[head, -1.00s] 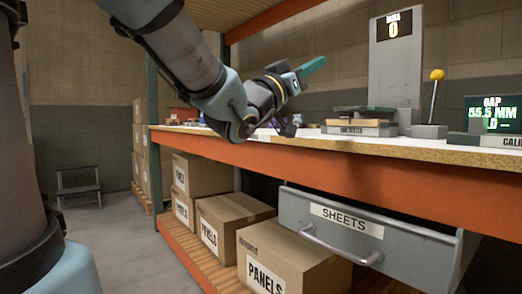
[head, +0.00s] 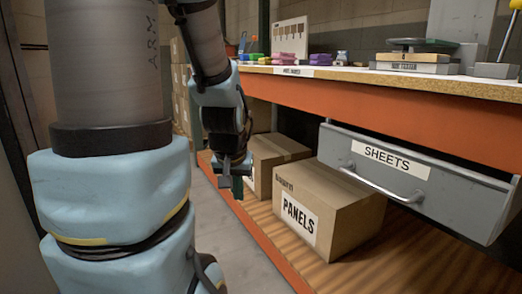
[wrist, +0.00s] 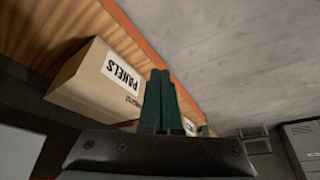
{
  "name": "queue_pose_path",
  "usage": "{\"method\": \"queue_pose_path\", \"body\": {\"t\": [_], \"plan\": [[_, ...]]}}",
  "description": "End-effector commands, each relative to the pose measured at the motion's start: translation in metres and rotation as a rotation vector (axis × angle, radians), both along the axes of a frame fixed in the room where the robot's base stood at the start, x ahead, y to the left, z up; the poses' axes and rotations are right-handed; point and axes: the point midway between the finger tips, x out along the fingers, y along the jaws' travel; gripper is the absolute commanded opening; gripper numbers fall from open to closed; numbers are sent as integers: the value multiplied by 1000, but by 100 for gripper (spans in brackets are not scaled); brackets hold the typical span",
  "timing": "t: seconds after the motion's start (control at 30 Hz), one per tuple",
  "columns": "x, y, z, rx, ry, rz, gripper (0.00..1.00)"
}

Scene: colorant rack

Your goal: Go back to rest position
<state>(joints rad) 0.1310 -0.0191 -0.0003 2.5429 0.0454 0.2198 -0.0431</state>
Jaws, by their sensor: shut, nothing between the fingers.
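My gripper (head: 233,186) hangs pointing down in the head view, in front of the orange edge of the rack and beside the cardboard boxes on its lower shelf. In the wrist view its green fingers (wrist: 159,100) lie together, shut with nothing between them. It is apart from the bench top and the drawer.
A PANELS box (head: 330,205) sits on the wooden lower shelf (head: 283,238). A grey SHEETS drawer (head: 400,168) with a handle hangs under the bench top (head: 440,87). Small coloured items (head: 288,58) and a scale (head: 420,45) stand on top. The floor (head: 240,250) left of the shelf is clear.

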Motion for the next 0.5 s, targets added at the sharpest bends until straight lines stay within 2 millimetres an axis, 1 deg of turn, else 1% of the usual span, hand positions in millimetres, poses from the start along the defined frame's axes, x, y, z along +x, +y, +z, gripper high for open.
{"method": "queue_pose_path", "body": {"t": [0.03,0.1,0.17,0.2,0.37,0.47,0.5], "plan": [[-17,7,-11,6,77,18,0],[-42,15,-24,8,190,37,0],[-61,11,-33,19,290,29,0],[-56,11,-11,17,268,30,0],[-56,11,22,17,263,30,0],[-55,11,45,17,262,30,0],[-55,11,57,17,261,30,0]]}}
